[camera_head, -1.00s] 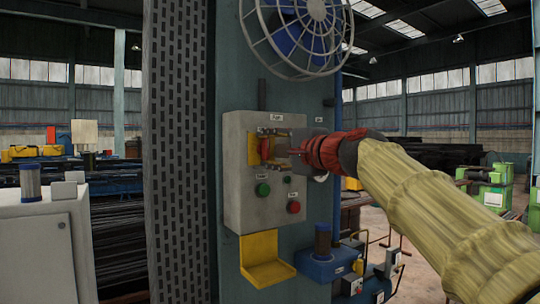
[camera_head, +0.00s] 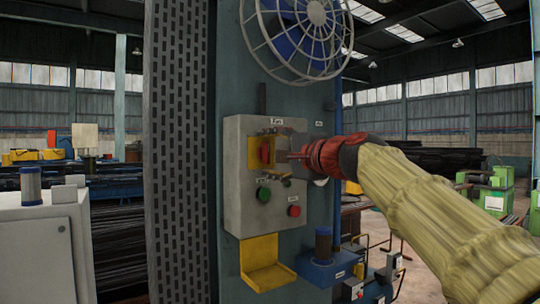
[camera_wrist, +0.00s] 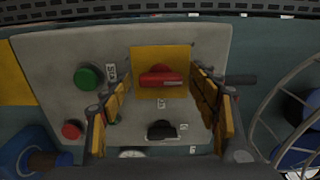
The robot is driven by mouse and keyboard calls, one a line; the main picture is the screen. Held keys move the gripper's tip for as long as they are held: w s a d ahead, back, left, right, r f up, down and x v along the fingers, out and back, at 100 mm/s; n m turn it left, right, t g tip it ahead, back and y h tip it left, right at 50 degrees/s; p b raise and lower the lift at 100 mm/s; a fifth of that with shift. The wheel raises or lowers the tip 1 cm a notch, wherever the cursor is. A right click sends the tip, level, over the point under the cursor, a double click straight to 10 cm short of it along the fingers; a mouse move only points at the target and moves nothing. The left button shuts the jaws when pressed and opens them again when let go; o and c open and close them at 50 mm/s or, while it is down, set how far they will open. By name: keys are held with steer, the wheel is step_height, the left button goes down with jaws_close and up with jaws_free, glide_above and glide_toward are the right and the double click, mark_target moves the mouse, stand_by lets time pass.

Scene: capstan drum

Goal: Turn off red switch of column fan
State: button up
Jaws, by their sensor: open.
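The red switch (camera_head: 265,152) sits on a yellow plate (camera_head: 253,158) in the upper part of a grey control box (camera_head: 237,190). My gripper (camera_head: 280,154) is in front of the box, its fingers above and below the switch in the head view. In the wrist view the red switch (camera_wrist: 162,76) lies crosswise between the two open, empty fingers (camera_wrist: 155,84), with a gap on each side. I cannot tell how far the fingertips are from the box face.
The box also carries a green button (camera_head: 263,194) and a red button (camera_head: 294,211). A black switch (camera_wrist: 162,131) shows in the wrist view. The caged fan (camera_head: 295,30) is above the box. A yellow bracket (camera_head: 265,268) juts out below.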

steer(key=v, duration=1.2)
stand_by(0.3)
steer(key=s+d+f+n+g+h, duration=0.1)
steer(key=d+f+n+g+h, duration=0.15)
steer(key=f, duration=0.95)
steer(key=s+d+f+n+g+h, duration=0.1)
steer(key=s+f+n+g+h, duration=0.15)
steer(key=f, duration=0.95)
steer(key=s+d+f+n+g+h+b, duration=0.1)
steer(key=s+d+f+n, duration=0.1)
steer(key=s+f, duration=0.6)
steer(key=s+d+f+n+g+h+b, duration=0.1)
steer(key=s+d+f, duration=0.3)
steer(key=s+f, duration=0.4)
steer(key=s+d+f+n+g+h+b, duration=0.1)
steer(key=s+d+f+n+g+h, duration=0.1)
steer(key=s+f, duration=0.7)
step_height(320, 180, down, 7)
steer(key=shift+d+f+n+h+b, duration=0.1)
steer(key=shift+d+n+h+b, duration=0.35)
steer(key=shift+d, duration=0.25)
